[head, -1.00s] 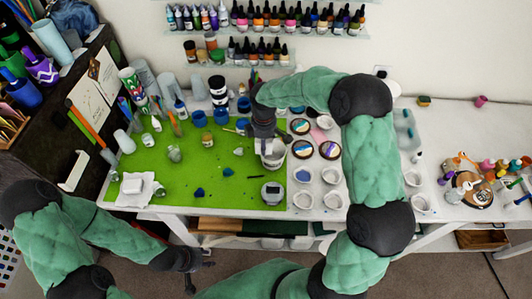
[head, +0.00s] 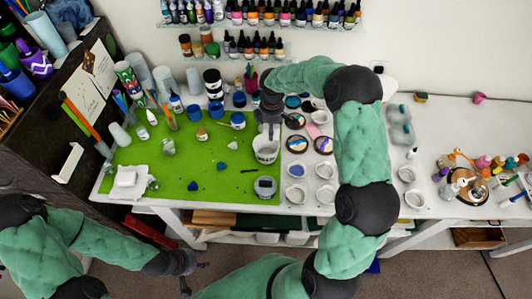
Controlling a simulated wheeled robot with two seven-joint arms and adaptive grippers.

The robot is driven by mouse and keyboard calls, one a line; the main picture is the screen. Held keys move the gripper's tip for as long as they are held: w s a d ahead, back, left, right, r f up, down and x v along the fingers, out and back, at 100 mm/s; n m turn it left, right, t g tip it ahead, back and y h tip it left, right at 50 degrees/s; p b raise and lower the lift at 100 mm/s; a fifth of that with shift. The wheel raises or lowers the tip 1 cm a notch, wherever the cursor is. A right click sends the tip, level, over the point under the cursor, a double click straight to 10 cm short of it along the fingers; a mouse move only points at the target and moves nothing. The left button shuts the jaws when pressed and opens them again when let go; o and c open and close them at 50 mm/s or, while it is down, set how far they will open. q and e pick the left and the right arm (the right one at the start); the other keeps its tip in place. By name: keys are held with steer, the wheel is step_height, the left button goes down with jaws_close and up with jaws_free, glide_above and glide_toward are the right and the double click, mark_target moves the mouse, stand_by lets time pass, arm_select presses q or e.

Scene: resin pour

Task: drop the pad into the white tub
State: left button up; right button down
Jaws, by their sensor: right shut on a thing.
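The white tub (head: 266,151) stands on the right part of the green mat, with a whitish inside. My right gripper (head: 268,132) points down at the tub's far rim, its fingers close above or at the opening. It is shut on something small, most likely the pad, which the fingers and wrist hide. I cannot tell whether the fingers touch the tub. My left gripper (head: 197,277) is low in front of the table, away from the mat, with its fingers apart and empty.
Jars and bottles (head: 211,84) line the back. The mat's middle (head: 190,160) is mostly free.

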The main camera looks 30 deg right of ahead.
steer(key=shift+f, duration=0.55)
steer(key=c, duration=0.6)
jaws_free()
steer(key=shift+c, duration=0.2)
steer(key=shift+r, duration=0.1)
step_height(320, 180, up, 12)
steer(key=shift+f, duration=0.1)
